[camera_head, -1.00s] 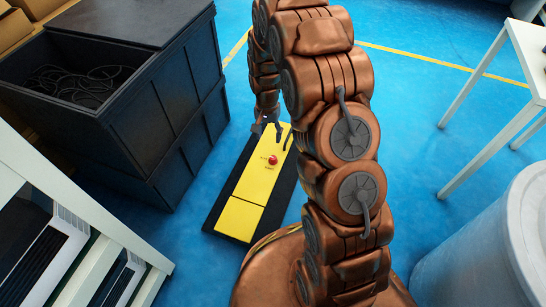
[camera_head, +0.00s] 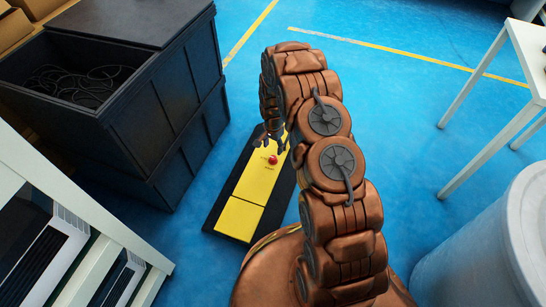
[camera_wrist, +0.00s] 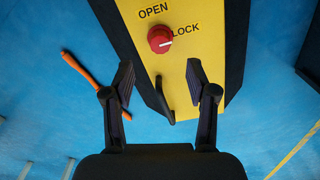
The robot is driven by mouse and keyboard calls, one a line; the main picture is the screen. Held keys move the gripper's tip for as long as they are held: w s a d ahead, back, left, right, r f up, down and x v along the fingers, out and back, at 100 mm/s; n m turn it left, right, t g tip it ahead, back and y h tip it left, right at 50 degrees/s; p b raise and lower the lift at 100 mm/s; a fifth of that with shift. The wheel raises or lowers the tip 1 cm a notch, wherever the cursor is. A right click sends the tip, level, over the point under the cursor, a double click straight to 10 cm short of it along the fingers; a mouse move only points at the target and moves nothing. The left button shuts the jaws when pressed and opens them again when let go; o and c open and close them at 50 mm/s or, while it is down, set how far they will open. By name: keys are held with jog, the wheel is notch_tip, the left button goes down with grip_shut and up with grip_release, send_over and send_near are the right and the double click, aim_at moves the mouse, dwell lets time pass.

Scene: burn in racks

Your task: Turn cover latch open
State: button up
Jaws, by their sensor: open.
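The red latch knob (camera_wrist: 160,39) sits on a yellow cover (camera_wrist: 190,20) between the printed words OPEN and LOCK. Its white mark points toward LOCK. In the head view the knob (camera_head: 273,159) and the cover (camera_head: 255,185) lie low on the floor, on a black base. My gripper (camera_wrist: 160,75) is open and empty; its two fingers straddle the cover's edge in the wrist view, with the knob ahead of the fingertips and apart from them. A dark handle (camera_wrist: 165,100) on the cover shows between the fingers. In the head view my arm partly hides the cover's far end.
An orange-handled tool (camera_wrist: 88,75) lies on the blue floor. A black bin (camera_head: 150,110) with cables stands close left of the cover. A white rack (camera_head: 70,210) is at lower left, a white table (camera_head: 500,60) and grey drum (camera_head: 480,240) at right. Floor between is free.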

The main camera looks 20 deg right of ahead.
aim_at(273, 158)
notch_tip(273, 158, down, 8)
jog(key=shift+r+b, duration=0.15)
jog(key=shift+b, duration=1.1)
grip_shut()
